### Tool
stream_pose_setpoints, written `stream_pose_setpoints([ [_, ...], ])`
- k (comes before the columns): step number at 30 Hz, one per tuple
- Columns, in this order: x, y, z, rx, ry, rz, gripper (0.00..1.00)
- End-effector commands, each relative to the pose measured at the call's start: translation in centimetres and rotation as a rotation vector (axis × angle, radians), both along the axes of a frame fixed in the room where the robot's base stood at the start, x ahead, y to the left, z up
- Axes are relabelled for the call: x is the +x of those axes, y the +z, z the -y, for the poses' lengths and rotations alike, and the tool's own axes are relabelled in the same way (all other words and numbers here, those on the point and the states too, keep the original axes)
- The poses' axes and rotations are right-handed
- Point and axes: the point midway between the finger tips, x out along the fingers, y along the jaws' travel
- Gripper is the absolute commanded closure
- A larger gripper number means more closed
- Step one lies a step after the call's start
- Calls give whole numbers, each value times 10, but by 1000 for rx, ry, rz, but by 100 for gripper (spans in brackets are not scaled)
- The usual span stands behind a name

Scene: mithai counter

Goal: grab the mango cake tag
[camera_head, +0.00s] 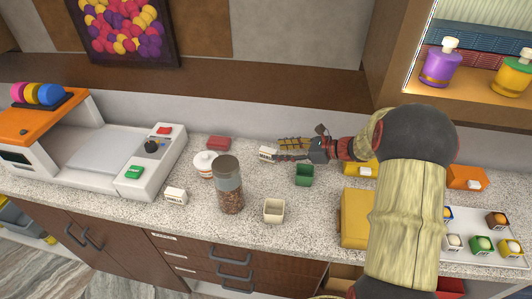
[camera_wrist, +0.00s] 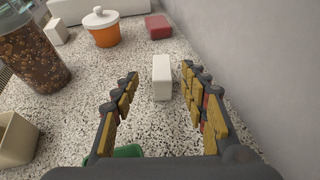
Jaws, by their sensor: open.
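A small white tag block (camera_head: 266,154) with dark lettering stands on the counter by the wall, right at my fingertips. In the wrist view the same white block (camera_wrist: 162,77) stands upright between the tips of my two fingers, with a gap on each side. My gripper (camera_head: 281,149) is open and low over the counter, pointing left; its spread fingers (camera_wrist: 159,90) also show in the wrist view. A second white tag (camera_head: 175,195) with lettering stands further left, near the front edge. The lettering on both is too small to read.
A jar (camera_head: 229,188) of brown pieces, a white-lidded pot (camera_head: 205,164), a red block (camera_head: 218,143) and a cream cup (camera_head: 273,211) stand left of my gripper. A green cup (camera_head: 304,175) sits just below it. The wall runs close behind. A scale-like machine (camera_head: 103,150) fills the left.

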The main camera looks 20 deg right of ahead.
Motion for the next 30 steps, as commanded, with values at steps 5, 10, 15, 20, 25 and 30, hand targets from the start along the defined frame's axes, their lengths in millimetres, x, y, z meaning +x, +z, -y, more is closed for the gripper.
stream_pose_setpoints([
  [5, 8, -9, -7, 10, -4, -4, 56],
  [10, 19, -14, -17, 8, -3, -3, 56],
  [15, 29, -20, -27, 8, -2, -2, 56],
  [20, 45, -30, -42, 7, -1, -3, 56],
  [25, 53, -33, -49, 7, -4, -3, 56],
  [30, 53, -32, -48, 7, -4, -3, 57],
])
